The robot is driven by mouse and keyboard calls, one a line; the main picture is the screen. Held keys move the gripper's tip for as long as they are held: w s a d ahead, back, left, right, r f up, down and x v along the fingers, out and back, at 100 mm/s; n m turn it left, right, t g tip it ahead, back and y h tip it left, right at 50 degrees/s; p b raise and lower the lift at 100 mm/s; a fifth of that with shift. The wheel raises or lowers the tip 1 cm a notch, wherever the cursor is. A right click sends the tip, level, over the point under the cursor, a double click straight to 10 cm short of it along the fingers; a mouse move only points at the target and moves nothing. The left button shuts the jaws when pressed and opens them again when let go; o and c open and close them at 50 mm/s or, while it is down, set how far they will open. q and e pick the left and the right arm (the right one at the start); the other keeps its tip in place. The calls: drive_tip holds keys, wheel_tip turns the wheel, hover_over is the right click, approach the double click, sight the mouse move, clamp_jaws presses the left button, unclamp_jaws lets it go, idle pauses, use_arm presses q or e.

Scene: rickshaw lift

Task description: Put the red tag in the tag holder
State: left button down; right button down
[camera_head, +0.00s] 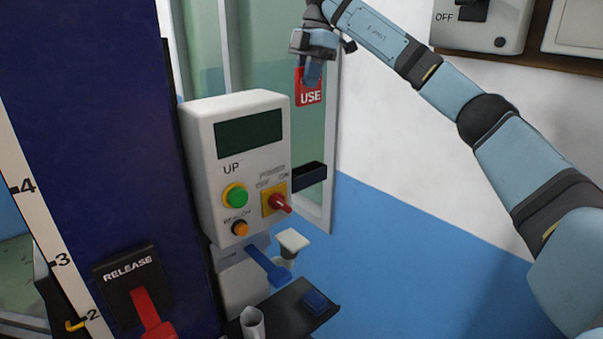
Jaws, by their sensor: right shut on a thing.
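The red tag (311,98) has white "USE" lettering and hangs upright in front of the pale green window panel. My right gripper (312,72) is shut on its upper part, and the fingers hide some of it. A small black box (309,176) to the right of the control unit, below the tag, looks like the tag holder. The tag is above this box with a clear gap and does not touch it. My left gripper is not in view.
The white control unit (215,125) has a dark screen, green and orange buttons and a red switch (280,204). A dark blue column (95,130) with a RELEASE lever (151,311) stands left. A dark shelf (288,315) lies below.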

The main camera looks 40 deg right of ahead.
drive_tip(key=shift+w+d+r, duration=0.1)
drive_tip(key=shift+w+r, duration=0.05)
drive_tip(key=shift+r, duration=0.05)
drive_tip(key=shift+w+d+f, duration=0.1)
drive_tip(key=shift+f, duration=4.9)
drive_tip(key=shift+w+f, duration=0.1)
drive_tip(key=shift+f, duration=4.9)
drive_tip(key=c, duration=1.1)
unclamp_jaws()
drive_tip(key=shift+f, duration=0.1)
